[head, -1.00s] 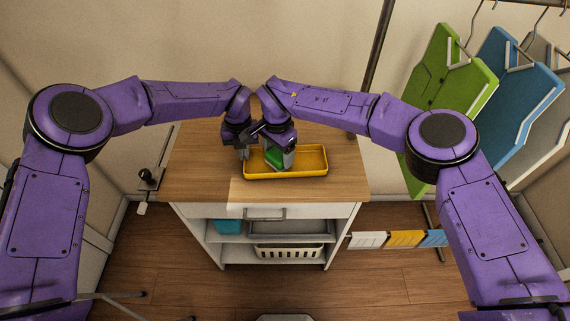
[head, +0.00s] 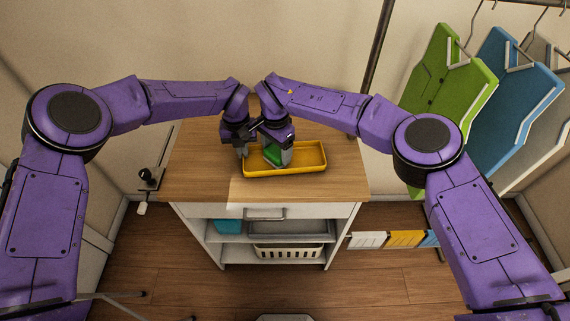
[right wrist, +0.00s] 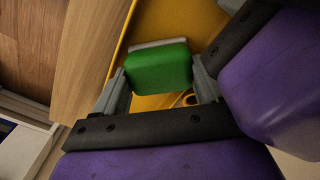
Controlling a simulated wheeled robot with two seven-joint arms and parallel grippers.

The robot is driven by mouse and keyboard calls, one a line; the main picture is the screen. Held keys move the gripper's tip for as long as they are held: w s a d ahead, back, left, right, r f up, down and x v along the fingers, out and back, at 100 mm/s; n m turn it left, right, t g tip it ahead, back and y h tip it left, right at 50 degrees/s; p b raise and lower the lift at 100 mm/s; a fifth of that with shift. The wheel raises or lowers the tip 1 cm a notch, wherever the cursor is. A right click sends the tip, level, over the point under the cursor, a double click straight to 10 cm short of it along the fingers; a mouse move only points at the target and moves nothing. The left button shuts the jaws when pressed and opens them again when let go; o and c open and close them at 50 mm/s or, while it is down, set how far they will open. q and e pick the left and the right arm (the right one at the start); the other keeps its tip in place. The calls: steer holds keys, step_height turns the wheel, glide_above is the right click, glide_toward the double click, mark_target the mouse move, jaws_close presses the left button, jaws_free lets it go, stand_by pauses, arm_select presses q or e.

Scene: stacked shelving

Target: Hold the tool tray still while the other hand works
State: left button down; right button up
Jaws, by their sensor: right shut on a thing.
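The yellow tool tray (head: 310,172) lies on the wooden cabinet top. My right gripper (head: 275,150) is over the left half of the tray, shut on a green block-like thing (head: 271,157) with a pale edge. In the right wrist view, the green thing (right wrist: 158,68) sits between the two grey fingers of my right gripper (right wrist: 160,86), with the yellow tray floor behind it. My left gripper (head: 242,151) is at the tray's left end, close beside my right gripper. Its fingers are small and dark, and I cannot tell whether they grip the rim.
The wooden top (head: 205,165) has free room left and right of the tray. Shelves below hold a blue bin (head: 228,227) and a white basket (head: 288,251). Green (head: 450,85) and blue (head: 515,100) boards hang on a rack at the right. A small ring (right wrist: 190,98) shows in the tray.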

arm_select(q)
steer(key=shift+s+d+f, duration=0.2)
steer(key=shift+s+d, duration=0.1)
steer(key=shift+d, duration=0.1)
arm_select(e)
steer(key=shift+w+r, duration=0.15)
steer(key=shift+w, duration=0.15)
steer(key=shift+a+r, duration=0.1)
steer(key=shift+r, duration=1.5)
arm_select(q)
steer(key=shift+a, duration=0.1)
arm_select(e)
steer(key=shift+s, duration=0.1)
arm_select(q)
steer(key=shift+w+a, duration=0.1)
steer(key=shift+w, duration=0.05)
arm_select(e)
steer(key=shift+f, duration=0.15)
arm_select(q)
steer(key=c, duration=1.4)
jaws_free()
steer(key=shift+r, duration=0.1)
steer(key=shift+c, duration=0.2)
arm_select(e)
steer(key=shift+d, duration=0.2)
arm_select(q)
steer(key=shift+a, duration=0.1)
steer(key=shift+r, duration=3.4)
arm_select(e)
steer(key=shift+f, duration=0.15)
